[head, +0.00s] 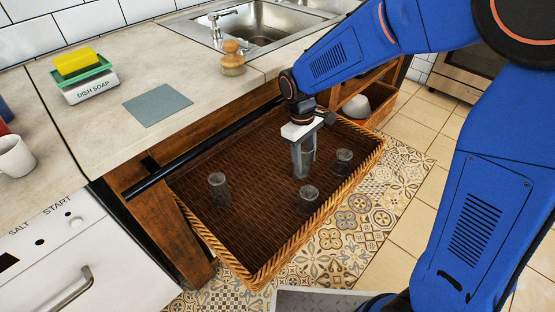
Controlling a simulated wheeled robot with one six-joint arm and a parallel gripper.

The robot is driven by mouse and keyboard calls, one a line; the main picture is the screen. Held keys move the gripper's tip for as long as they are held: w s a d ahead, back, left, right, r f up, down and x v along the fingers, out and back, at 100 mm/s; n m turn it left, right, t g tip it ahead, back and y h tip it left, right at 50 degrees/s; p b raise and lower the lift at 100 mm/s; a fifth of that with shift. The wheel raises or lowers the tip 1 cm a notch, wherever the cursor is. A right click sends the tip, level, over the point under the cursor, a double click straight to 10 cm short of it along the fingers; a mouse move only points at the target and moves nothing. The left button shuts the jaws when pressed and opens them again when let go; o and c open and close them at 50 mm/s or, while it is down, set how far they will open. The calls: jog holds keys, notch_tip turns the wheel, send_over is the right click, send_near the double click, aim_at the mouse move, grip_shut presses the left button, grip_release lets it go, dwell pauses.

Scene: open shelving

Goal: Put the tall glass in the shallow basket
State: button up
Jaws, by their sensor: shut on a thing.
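The shallow basket (257,272) is a wide brown wicker tray that juts out from under the counter. My gripper (302,168) points down over the inside of the basket, right of its middle. It is shut on a tall clear glass (309,152), which looks upright between the fingers and is partly hidden by them. I cannot tell whether the glass's bottom touches the basket floor. Three other dark clear glasses stand in the basket: one at the left (219,189), one in front of my gripper (308,201) and one to its right (343,161).
The counter above holds a sink (262,28), a wooden-handled brush (232,60), a grey cloth (158,105) and a dish soap holder with a sponge (88,76). A white mug (15,157) stands at the far left. Another basket (382,103) with a white bowl (356,107) is behind. The basket's left side is mostly free.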

aim_at(303, 177)
jog(key=shift+w+f, duration=0.2)
jog(key=shift+w, duration=0.1)
jog(key=shift+f, duration=4.8)
jog(key=shift+f, duration=0.1)
jog(key=o, duration=1.2)
jog(key=r, duration=0.4)
jog(key=a+r, duration=0.1)
jog(key=r, duration=0.3)
jog(key=w+r, duration=0.1)
jog(key=r, duration=0.2)
jog(key=shift+w+a+r, duration=0.1)
jog(key=shift+a+r, duration=0.1)
jog(key=shift+r, duration=0.35)
